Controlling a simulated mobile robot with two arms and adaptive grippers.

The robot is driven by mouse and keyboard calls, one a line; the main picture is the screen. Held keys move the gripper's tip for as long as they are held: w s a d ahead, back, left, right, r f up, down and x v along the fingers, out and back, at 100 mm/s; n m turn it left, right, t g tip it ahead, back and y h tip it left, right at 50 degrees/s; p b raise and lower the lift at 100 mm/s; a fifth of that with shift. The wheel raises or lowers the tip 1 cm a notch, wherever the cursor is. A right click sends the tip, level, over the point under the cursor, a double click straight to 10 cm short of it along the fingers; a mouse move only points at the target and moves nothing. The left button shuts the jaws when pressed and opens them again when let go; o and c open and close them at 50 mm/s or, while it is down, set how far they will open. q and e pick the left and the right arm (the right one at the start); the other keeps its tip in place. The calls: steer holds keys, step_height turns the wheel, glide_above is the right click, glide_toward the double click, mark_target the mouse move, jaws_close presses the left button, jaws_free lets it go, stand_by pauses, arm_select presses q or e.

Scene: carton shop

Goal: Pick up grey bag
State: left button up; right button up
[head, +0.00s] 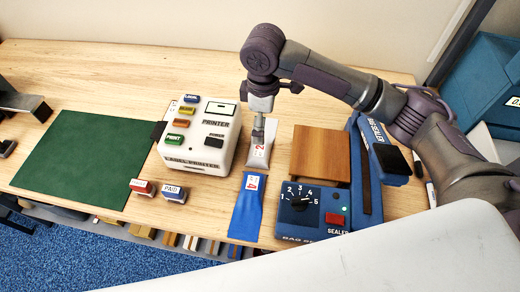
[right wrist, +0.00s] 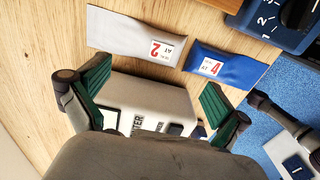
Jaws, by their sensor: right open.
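The grey bag (head: 260,156) lies flat on the wooden table between the printer and a brown board. It has a white label with a red 2. In the right wrist view the whole grey bag (right wrist: 121,34) shows beyond the fingertips, untouched. My right gripper (head: 257,132) is over the bag's far end in the head view, hiding part of it. In the right wrist view my right gripper (right wrist: 156,78) has its green-padded fingers wide apart with nothing held. My left gripper is not in view.
A blue bag (head: 246,212) marked 4 lies close to the grey one. The white printer (head: 203,132) stands just left. The blue sealer (head: 309,212) and brown board (head: 320,154) are right. A green mat (head: 75,158) lies bare at left.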

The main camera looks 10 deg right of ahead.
glide_above(259, 151)
steer(key=f, duration=0.4)
steer(key=d+f, duration=0.1)
steer(key=f, duration=0.1)
steer(key=shift+p, duration=0.4)
steer(key=f, duration=0.2)
steer(key=a+f+p, duration=0.1)
steer(key=f, duration=0.1)
steer(key=shift+s+f+p, duration=0.1)
steer(key=shift+f+p, duration=0.05)
steer(key=shift+p, duration=0.15)
steer(key=shift+f, duration=0.55)
steer(key=c, duration=1.2)
steer(key=shift+o, duration=0.2)
steer(key=shift+r, duration=0.1)
